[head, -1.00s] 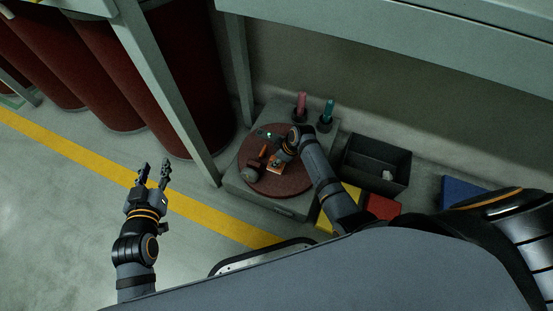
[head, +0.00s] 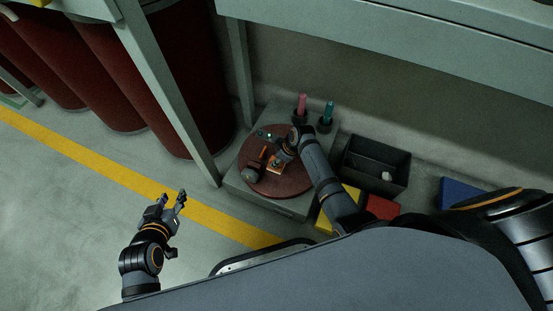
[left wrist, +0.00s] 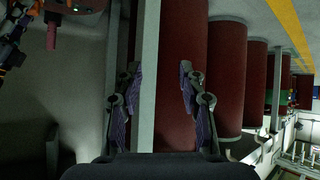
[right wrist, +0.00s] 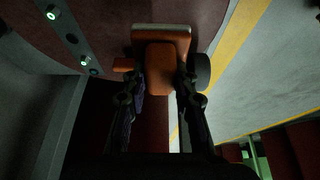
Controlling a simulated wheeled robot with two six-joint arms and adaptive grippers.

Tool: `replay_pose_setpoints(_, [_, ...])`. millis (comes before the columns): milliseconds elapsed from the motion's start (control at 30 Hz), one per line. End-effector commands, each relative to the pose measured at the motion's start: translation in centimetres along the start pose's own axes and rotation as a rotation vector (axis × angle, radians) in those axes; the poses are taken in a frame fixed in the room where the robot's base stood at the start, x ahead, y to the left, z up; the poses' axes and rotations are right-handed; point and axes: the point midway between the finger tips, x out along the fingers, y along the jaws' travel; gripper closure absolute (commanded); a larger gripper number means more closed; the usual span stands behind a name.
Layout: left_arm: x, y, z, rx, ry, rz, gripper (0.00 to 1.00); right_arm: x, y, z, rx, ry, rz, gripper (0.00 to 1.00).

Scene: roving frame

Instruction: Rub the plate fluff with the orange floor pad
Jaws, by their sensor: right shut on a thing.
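The orange pad (head: 275,168) is in my right gripper (head: 283,161), low over the reddish-brown round plate (head: 292,186). In the right wrist view the fingers (right wrist: 160,84) are closed on the pad's orange block (right wrist: 160,62); its base has a pale edge. The pad appears to be on the plate, but contact is not clear. I cannot make out the fluff. My left gripper (head: 174,197) is open and empty above the floor at the left; the left wrist view shows its fingers (left wrist: 160,85) wide apart.
A dark rounded object (head: 252,175) lies on the plate beside the pad. A pink bottle (head: 301,103) and a teal bottle (head: 327,112) stand behind. A black bin (head: 375,165), yellow pad (head: 327,219) and red pad (head: 381,207) are right. A grey post (head: 182,107) rises left.

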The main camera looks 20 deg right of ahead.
Motion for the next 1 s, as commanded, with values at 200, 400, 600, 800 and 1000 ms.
replay_pose_setpoints(200, [-0.3,0.1,2.2,-0.007,-0.08,0.004,0.6,-0.2,0.0,-0.1,0.001,0.001,0.001,1.0])
replay_pose_setpoints(400, [-0.5,0.2,4.7,-0.014,-0.163,0.007,0.6,-0.4,0.0,-0.2,0.001,0.001,0.001,1.0])
replay_pose_setpoints(600, [-0.8,0.3,5.7,-0.017,-0.209,0.012,0.6,-0.5,0.0,-0.3,0.002,0.001,0.001,1.0])
replay_pose_setpoints(800, [-1.0,0.4,6.3,-0.018,-0.231,0.014,0.6,-0.5,0.0,-0.3,0.002,0.001,0.001,1.0])
replay_pose_setpoints(1000, [-1.1,0.4,6.4,-0.019,-0.232,0.014,0.6,-0.5,0.0,-0.3,0.002,0.001,0.001,1.0])
